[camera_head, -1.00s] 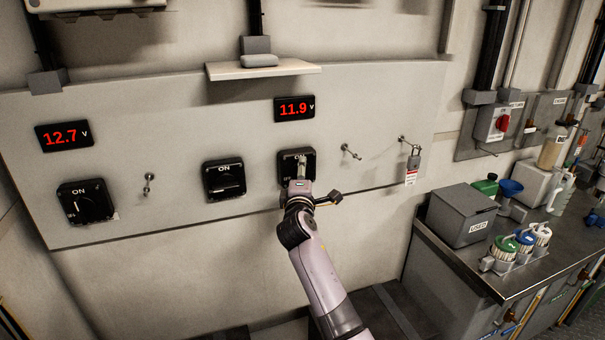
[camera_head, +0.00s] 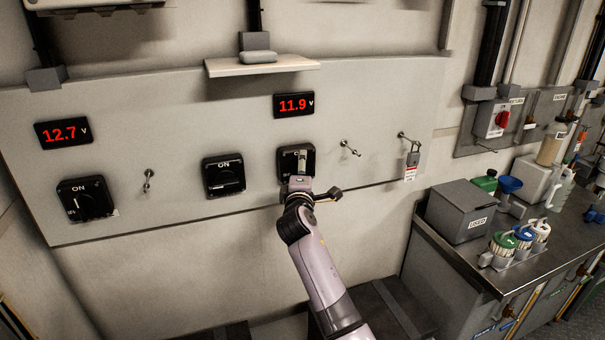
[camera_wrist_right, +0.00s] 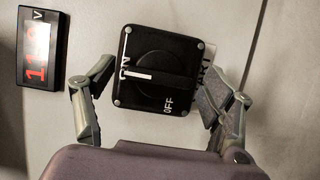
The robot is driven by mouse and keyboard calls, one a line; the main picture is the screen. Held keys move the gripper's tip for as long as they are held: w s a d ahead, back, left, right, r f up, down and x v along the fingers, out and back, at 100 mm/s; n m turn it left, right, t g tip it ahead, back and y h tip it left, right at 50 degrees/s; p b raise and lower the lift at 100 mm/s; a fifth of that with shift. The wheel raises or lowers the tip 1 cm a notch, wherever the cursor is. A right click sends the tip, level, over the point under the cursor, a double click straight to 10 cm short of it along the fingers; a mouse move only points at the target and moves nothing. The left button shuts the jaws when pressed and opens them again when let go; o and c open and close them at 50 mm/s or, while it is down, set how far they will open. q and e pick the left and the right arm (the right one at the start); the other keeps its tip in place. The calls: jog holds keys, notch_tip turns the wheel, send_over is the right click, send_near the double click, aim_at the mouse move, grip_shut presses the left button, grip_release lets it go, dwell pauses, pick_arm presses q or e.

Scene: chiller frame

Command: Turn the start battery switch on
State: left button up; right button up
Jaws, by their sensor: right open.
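The start battery switch (camera_head: 309,157) is a black square rotary switch under the 11.9 V display. My right gripper (camera_head: 300,163) is in front of it and covers much of it in the head view. In the right wrist view the switch (camera_wrist_right: 150,96) shows ON and OFF marks, with part of a START label beside it. The white mark on its handle (camera_wrist_right: 145,76) points at ON. My right gripper (camera_wrist_right: 172,86) is open, with one finger on each side of the switch. I cannot tell whether the fingers touch it. My left gripper is out of view.
Other black switches stand to the left on the panel, one in the middle (camera_head: 224,176) and one at the far left (camera_head: 86,200). The 12.7 V display (camera_head: 63,133), a shelf (camera_head: 262,67) and a hanging padlock (camera_head: 413,158) are nearby. A bench (camera_head: 478,262) holds bottles at right.

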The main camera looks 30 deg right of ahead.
jog(key=v, duration=1.2)
dwell(0.4)
